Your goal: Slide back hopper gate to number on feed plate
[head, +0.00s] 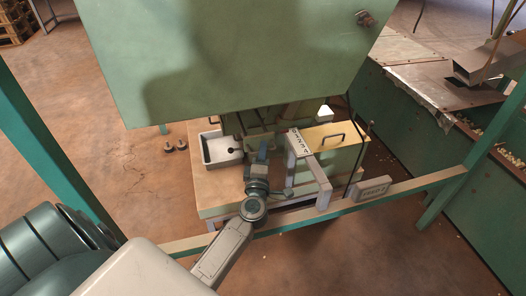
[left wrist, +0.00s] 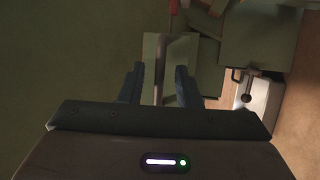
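The large green hopper (head: 225,60) fills the top of the head view and hides much of what lies under it. A pale strip with small dark marks (head: 299,142) lies beside a yellow-topped green box; I cannot read the marks. A grey plate with raised lettering (head: 374,188) sits on the front rail; its number is too small to read surely. My left gripper (head: 263,148) is under the hopper's front edge, left of the marked strip. In the left wrist view its two fingers (left wrist: 159,84) stand apart, with a narrow upright bar (left wrist: 158,68) between them; contact is unclear. The gate is not clearly distinguishable. My right gripper is not in view.
A white tray (head: 221,147) stands left of my gripper on the wooden-topped bench (head: 213,184). The yellow-topped box (head: 333,131) with a dark handle and a grey bracket (head: 318,183) stand close on the right.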

